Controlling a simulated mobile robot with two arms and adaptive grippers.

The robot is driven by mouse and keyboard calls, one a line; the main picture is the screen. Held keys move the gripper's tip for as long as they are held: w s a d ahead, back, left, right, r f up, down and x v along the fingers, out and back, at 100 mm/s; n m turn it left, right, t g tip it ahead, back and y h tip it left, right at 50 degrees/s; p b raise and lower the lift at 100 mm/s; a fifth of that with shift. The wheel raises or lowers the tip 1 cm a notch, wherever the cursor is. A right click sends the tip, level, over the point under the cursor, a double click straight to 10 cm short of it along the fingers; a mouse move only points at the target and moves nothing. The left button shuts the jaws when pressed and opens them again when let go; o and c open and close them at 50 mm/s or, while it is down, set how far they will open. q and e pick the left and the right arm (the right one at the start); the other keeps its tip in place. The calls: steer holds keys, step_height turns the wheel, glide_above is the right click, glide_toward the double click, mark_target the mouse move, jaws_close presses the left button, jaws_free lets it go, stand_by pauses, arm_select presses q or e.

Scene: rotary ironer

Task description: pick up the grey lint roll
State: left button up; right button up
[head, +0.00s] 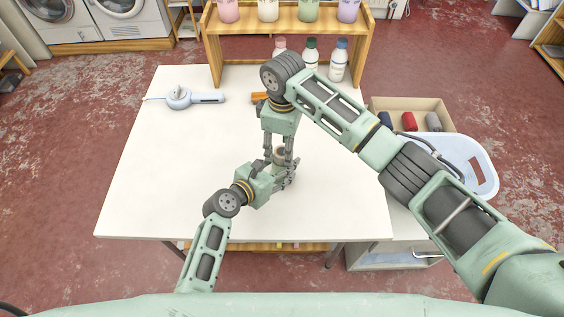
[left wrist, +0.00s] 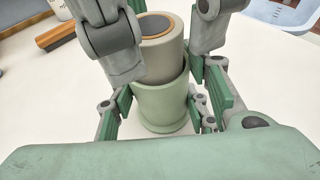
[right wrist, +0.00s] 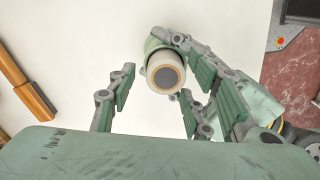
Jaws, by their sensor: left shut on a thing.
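A grey-beige lint roll (left wrist: 165,52) with an orange-brown ring on its top stands upright in a green cup-like holder (left wrist: 163,105) on the table. It also shows from above in the right wrist view (right wrist: 166,76) and is partly hidden in the head view (head: 280,151). My left gripper (head: 284,174) is shut on the green holder, low at its sides. My right gripper (head: 282,152) points down from above, open, with one finger on each side of the roll's top. In the right wrist view the roll lies nearer the right-hand finger, with a gap on the left.
A cardboard box (head: 445,104) holds dark blue, red and grey rolls at the right, beside a pale blue basket (head: 484,160). A wooden shelf (head: 225,48) with bottles stands behind. A pale blue tool (head: 181,98) lies at the back left. The table's left half is mostly clear.

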mark_target(277, 161)
jaws_close()
stand_by(0.3)
